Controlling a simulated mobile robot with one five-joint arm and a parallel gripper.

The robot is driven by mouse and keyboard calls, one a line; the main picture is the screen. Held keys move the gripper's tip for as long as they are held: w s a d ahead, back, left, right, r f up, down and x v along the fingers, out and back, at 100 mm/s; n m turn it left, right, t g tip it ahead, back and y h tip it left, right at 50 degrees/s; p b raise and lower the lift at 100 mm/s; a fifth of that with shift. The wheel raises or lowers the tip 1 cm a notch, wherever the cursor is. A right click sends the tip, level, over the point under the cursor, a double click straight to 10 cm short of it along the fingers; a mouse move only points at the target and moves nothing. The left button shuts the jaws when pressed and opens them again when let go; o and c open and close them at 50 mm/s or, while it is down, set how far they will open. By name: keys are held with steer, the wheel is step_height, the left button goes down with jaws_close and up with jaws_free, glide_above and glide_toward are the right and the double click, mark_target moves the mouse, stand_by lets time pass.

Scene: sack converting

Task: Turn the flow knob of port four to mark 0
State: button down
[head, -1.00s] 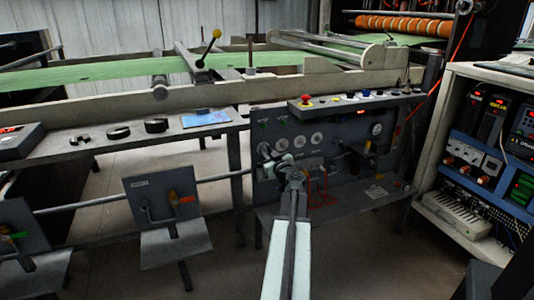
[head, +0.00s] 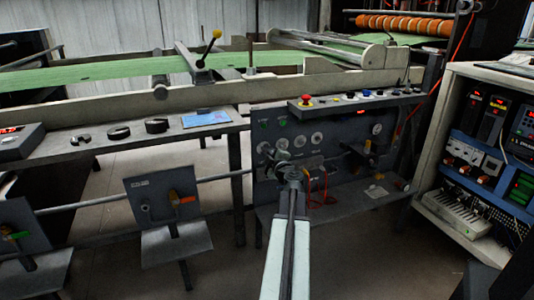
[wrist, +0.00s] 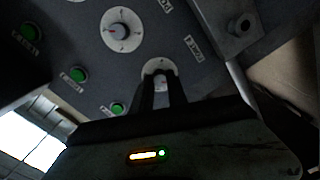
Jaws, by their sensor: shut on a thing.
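My gripper (wrist: 161,80) is shut on a small knob in front of a white round dial (wrist: 158,66) on the dark panel, in the wrist view. The fingers cover most of the knob, so its pointer and the mark it faces cannot be read. A label (wrist: 196,48) beside it is tilted and too blurred to read for certain. In the head view my gripper (head: 272,155) reaches the left part of the panel (head: 340,143), under the row of white dials, and hides the held knob.
Another dial with a pale knob (wrist: 120,30) is close by in the wrist view. Green buttons (wrist: 79,75) lie to the left. A grey block with a round fitting (wrist: 238,25) is at right. In the head view, red cables (head: 317,190) hang just right of my gripper.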

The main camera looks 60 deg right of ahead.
steer(key=shift+n, duration=1.2)
steer(key=c, duration=1.3)
jaws_free()
steer(key=v, duration=0.7)
steer(key=shift+s+a, duration=0.3)
